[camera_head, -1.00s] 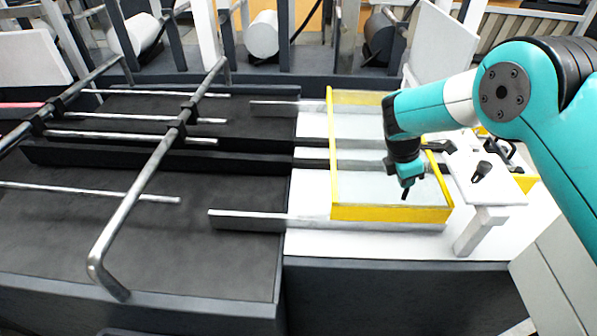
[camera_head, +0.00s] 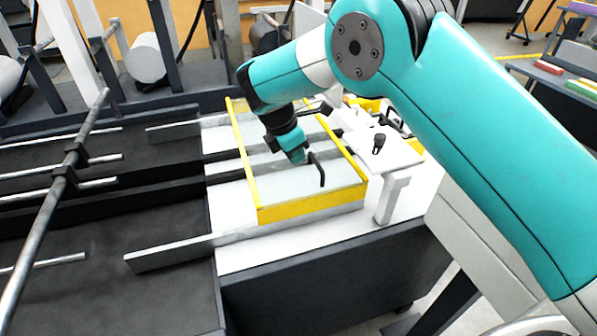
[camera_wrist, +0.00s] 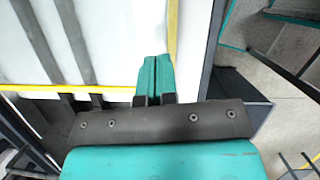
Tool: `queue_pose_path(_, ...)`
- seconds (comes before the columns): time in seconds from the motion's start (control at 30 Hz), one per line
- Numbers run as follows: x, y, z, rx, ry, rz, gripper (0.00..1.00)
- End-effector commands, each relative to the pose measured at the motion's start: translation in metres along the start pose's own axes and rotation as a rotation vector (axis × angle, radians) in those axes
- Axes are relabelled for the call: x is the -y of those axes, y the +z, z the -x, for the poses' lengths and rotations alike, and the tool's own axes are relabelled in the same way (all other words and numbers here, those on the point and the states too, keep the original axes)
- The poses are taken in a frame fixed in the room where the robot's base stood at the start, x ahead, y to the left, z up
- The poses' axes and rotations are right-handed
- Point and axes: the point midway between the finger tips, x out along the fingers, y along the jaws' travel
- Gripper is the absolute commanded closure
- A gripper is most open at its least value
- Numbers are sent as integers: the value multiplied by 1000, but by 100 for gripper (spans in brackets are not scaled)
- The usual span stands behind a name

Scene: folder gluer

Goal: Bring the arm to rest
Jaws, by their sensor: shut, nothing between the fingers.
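My arm is teal and reaches in from the right in the head view. My gripper (camera_head: 318,170) points down over the yellow-edged transparent guard (camera_head: 310,206) on the white machine bed. In the wrist view my gripper (camera_wrist: 155,62) shows its two teal fingers pressed together with nothing between them. The guard's yellow edge (camera_wrist: 50,89) crosses the wrist view left of the fingers. I cannot tell how high the fingertips are above the guard.
A white bracket plate with a black knob (camera_head: 378,143) stands right of the guard. Steel rods (camera_head: 55,205) run over the dark bed at left. Rollers (camera_head: 148,57) stand behind. Open floor lies at the right, and a bench with coloured pieces (camera_head: 550,68) is at the far right.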

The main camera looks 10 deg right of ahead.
Motion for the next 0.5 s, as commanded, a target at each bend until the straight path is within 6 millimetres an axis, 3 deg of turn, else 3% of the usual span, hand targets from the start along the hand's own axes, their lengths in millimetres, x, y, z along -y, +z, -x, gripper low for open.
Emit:
queue_pose_path(0.13, -1, 0, 23, 0, 3, -1, 100)
queue_pose_path(0.37, 1, 2, 36, -1, 0, -5, 100)
queue_pose_path(0.5, 10, 16, 50, -31, 11, -79, 100)
